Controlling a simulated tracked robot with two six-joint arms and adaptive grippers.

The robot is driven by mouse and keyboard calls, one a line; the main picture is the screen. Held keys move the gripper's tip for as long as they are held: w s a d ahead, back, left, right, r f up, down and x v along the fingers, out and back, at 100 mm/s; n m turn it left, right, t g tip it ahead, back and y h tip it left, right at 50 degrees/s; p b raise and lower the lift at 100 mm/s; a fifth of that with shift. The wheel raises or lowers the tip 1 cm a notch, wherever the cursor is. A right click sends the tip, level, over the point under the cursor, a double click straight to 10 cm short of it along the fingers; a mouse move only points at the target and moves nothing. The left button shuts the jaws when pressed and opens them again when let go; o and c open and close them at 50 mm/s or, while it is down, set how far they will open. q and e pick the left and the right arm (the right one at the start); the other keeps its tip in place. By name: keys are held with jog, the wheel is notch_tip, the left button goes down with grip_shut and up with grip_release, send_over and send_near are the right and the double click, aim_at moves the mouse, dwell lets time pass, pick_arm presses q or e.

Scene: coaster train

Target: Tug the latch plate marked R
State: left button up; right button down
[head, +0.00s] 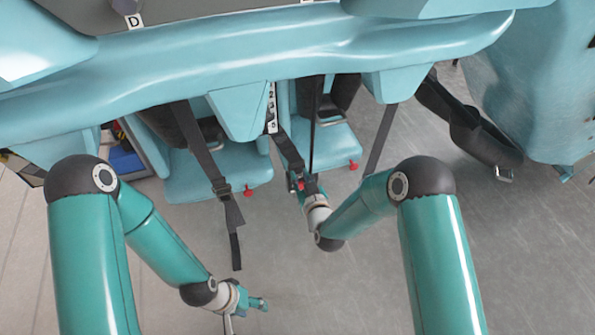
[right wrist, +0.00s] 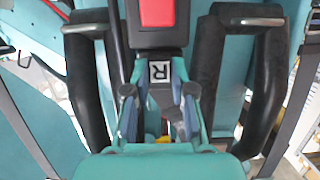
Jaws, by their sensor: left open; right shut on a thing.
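The latch plate marked R (right wrist: 159,72) shows in the right wrist view, its letter turned upside down. It lies at the lower end of a dark buckle with a red button (right wrist: 157,12), and a dark strap (right wrist: 167,104) runs from it back between my fingers. My right gripper (right wrist: 160,82) is shut on the latch plate, one finger on each side. In the head view my right gripper (head: 309,185) is among the straps in front of the seats, and the plate is too small to tell there. My left gripper (head: 257,303) is open and empty, low over the floor.
Teal seats (head: 220,172) with red knobs stand under the teal train body (head: 250,50). A loose strap (head: 228,210) hangs between my arms. Black padded restraints (right wrist: 88,85) flank the buckle. Grey floor (head: 400,280) is free in front.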

jog(key=shift+w+r, duration=0.3)
jog(key=shift+r, duration=0.2)
jog(key=c, duration=0.9)
grip_release()
jog(key=shift+s, duration=0.1)
jog(key=shift+f, duration=0.2)
jog(key=shift+s, duration=0.1)
